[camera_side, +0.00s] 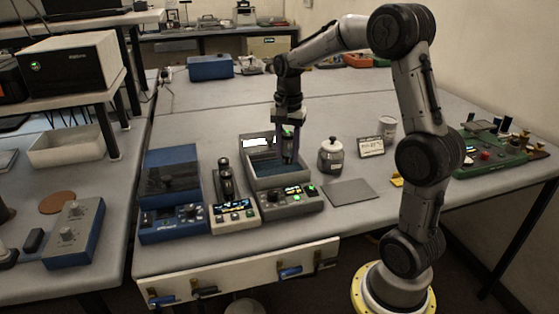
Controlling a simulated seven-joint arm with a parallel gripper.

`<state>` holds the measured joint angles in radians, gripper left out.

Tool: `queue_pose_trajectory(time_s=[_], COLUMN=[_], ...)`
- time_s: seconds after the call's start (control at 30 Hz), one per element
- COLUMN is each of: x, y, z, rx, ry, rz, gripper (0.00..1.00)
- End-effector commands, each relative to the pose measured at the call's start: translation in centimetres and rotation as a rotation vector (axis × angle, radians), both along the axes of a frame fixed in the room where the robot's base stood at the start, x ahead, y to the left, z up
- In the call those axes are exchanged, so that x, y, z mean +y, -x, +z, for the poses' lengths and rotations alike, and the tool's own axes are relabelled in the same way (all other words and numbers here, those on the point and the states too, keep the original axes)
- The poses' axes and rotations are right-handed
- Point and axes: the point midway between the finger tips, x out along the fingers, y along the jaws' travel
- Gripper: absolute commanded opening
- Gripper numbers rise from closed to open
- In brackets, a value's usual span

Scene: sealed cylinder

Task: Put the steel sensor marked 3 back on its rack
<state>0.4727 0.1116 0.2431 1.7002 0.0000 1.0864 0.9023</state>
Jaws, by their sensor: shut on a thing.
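My gripper (289,134) points straight down over a grey open-topped bath (249,172) with a blue inside, at the middle of the bench. It is shut on a slim upright sensor (290,152), whose lower end reaches down into the bath's opening. The sensor is small and dark here, and its mark cannot be read. I cannot tell whether its tip touches the blue inside. I cannot make out for certain which thing is the sensor rack.
Left of the bath are a device with black upright parts (234,214) and a blue box unit (172,208). Right are a lidded jar (331,157), a small sign (370,147), a white cup (387,127) and a flat grey plate (350,192). A green board (490,155) lies far right.

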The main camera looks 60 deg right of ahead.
Motion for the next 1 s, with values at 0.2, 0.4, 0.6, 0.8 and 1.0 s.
queue_pose_trajectory(time_s=[0.2,0.4,0.6,0.8,1.0], x=[2.2,3.5,4.0,3.3,4.0], y=[4.2,6.9,7.8,3.4,-2.5], z=[2.4,3.6,4.6,6.5,6.7], rx=[-0.005,-0.003,-0.002,0.0,0.002], ry=[0.002,0.001,0.002,0.0,-0.001], rz=[0.0,0.0,-0.035,-0.085,-0.072], gripper=[0.0,0.0,0.0,0.0,0.0])
